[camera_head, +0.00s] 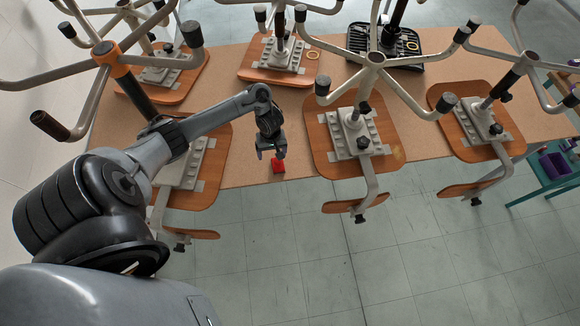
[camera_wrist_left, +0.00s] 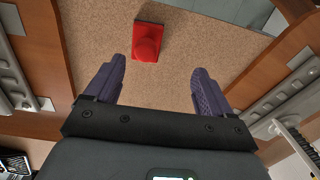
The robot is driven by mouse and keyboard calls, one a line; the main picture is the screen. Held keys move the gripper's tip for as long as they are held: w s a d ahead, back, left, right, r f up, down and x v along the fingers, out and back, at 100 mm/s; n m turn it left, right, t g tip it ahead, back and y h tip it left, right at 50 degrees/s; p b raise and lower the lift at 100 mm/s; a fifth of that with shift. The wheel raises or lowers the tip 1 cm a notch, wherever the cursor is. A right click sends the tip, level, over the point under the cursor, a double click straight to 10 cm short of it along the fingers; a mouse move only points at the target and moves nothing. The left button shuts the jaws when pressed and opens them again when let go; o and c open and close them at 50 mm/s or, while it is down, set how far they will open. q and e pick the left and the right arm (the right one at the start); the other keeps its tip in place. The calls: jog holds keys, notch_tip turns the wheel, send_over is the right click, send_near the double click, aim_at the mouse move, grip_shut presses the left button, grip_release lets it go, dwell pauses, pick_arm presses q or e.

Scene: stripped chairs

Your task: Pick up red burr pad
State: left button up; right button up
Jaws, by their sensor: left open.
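The red burr pad (camera_head: 278,166) lies on the tan table top near its front edge, between two upturned chairs. It is a small red block with a rounded raised part, seen clearly in the left wrist view (camera_wrist_left: 148,42). My left gripper (camera_head: 270,152) is just above and beside the pad in the head view. In the left wrist view its two purple fingers (camera_wrist_left: 158,78) are spread apart and empty, with the pad beyond the fingertips, a little left of the middle. My right gripper is in neither view.
Upturned chairs with wooden seats stand left (camera_head: 207,170) and right (camera_head: 318,140) of the pad. Their metal legs stick up around the arm. The table's front edge (camera_head: 250,181) is close to the pad. Bare table (camera_head: 240,115) lies behind it.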

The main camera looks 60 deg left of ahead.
aim_at(278, 163)
pick_arm(q)
jog(key=shift+w+a+f+b, duration=0.25)
jog(key=shift+w+f+b, duration=0.2)
jog(key=shift+w, duration=0.25)
notch_tip(278, 163, down, 3)
jog(key=shift+d+f+b, duration=0.1)
jog(key=shift+b, duration=0.4)
jog(key=shift+w+f, duration=0.15)
jog(key=shift+f, duration=0.45)
jog(key=f+b, duration=0.1)
jog(key=f, duration=0.1)
jog(key=f+b, duration=0.1)
jog(key=f, duration=0.1)
jog(key=shift+d, duration=0.4)
jog(key=shift+f, duration=0.4)
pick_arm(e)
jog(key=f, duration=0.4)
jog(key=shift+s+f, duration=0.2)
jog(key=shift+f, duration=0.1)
pick_arm(q)
jog(key=shift+c, duration=0.5)
jog(key=shift+w, duration=0.1)
jog(key=c, duration=1.1)
jog(key=shift+o, duration=0.2)
